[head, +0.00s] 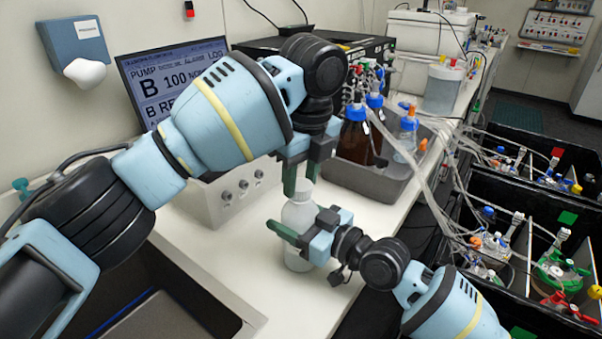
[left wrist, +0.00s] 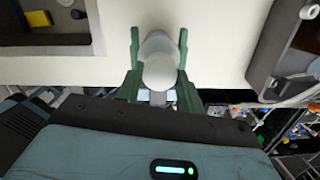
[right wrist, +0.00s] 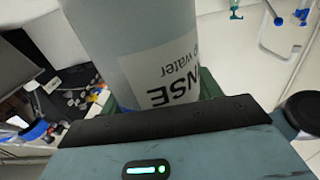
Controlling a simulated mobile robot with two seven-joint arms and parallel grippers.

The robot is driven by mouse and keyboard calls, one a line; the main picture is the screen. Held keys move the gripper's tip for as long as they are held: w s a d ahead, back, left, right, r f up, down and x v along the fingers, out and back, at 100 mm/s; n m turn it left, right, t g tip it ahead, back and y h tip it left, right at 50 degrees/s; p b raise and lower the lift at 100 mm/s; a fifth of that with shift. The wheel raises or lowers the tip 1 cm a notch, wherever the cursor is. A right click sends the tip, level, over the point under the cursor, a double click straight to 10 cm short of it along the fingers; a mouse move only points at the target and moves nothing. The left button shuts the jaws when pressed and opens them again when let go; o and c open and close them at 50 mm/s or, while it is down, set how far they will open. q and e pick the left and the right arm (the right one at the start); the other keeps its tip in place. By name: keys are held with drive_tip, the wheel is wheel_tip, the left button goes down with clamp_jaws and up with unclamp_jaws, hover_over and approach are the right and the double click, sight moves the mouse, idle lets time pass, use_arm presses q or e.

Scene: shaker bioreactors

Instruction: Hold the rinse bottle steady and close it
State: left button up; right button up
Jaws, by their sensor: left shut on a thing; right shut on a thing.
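The rinse bottle (head: 298,216) is white and stands upright on the white bench. Its label with "NSE" and "water" shows in the right wrist view (right wrist: 165,65). My right gripper (head: 298,228) is shut around the bottle's body from the right side. My left gripper (head: 301,181) is above it, pointing down, shut on the white cap (left wrist: 160,72) at the top of the bottle. The cap is in line with the bottle. The fingers hide the joint between cap and neck, so I cannot tell whether it is fully seated.
A grey tray (head: 378,183) with brown bottles (head: 354,136) stands behind on the bench. A pump unit (head: 232,194) and monitor are close behind the bottle at left. A sink (head: 165,290) is at front left. Black crates with tubing (head: 520,190) are at right.

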use_arm(q)
drive_tip(key=shift+f, duration=0.1)
use_arm(e)
clamp_jaws()
use_arm(q)
drive_tip(key=m, duration=0.7)
drive_tip(key=shift+f+h, duration=0.1)
drive_tip(key=shift+h, duration=0.3)
drive_tip(key=m, duration=0.4)
drive_tip(key=shift+m+h, duration=0.3)
drive_tip(key=shift+m, duration=0.1)
drive_tip(key=m, duration=0.4)
drive_tip(key=o, duration=0.9)
drive_tip(key=shift+a, duration=0.1)
drive_tip(key=shift+o, duration=0.2)
